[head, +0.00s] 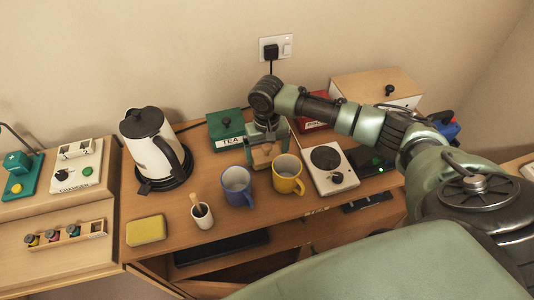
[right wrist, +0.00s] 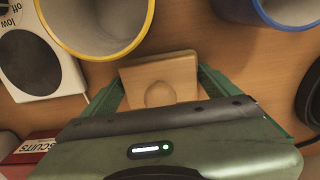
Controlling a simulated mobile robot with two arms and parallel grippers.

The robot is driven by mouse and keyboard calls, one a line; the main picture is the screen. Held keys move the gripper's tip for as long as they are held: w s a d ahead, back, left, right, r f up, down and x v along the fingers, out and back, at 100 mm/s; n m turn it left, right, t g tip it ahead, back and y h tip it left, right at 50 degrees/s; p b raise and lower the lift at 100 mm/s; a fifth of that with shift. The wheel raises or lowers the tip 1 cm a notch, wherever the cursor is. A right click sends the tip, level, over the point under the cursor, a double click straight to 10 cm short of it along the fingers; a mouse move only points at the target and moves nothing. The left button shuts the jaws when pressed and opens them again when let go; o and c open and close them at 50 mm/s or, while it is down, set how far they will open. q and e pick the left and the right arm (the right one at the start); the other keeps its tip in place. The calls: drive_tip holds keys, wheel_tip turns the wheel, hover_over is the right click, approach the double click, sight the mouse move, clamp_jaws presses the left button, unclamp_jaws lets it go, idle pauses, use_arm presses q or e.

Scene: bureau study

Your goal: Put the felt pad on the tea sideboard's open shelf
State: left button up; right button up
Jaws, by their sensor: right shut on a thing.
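A small tan, square piece (right wrist: 160,82) with a round bump, which I take to be the felt pad, is between the fingers of my right gripper (right wrist: 158,90). In the head view this gripper (head: 267,152) points down just behind the mugs, shut on the tan piece (head: 264,155), low over the sideboard top; whether the piece touches the wood is unclear. The tea sideboard (head: 180,222) has an open shelf (head: 275,240) under its top, seen at the front edge, with a dark flat thing (head: 222,248) in it. My left gripper is out of view.
A blue mug (head: 237,186) and a yellow mug (head: 287,175) stand close in front of the gripper. A hotplate (head: 335,165), green tea box (head: 226,130), kettle (head: 152,150), cup with a stick (head: 202,214) and yellow block (head: 146,230) stand around.

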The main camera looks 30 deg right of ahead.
drive_tip(key=shift+f, duration=0.3)
drive_tip(key=shift+f, duration=0.1)
drive_tip(key=o, duration=1.1)
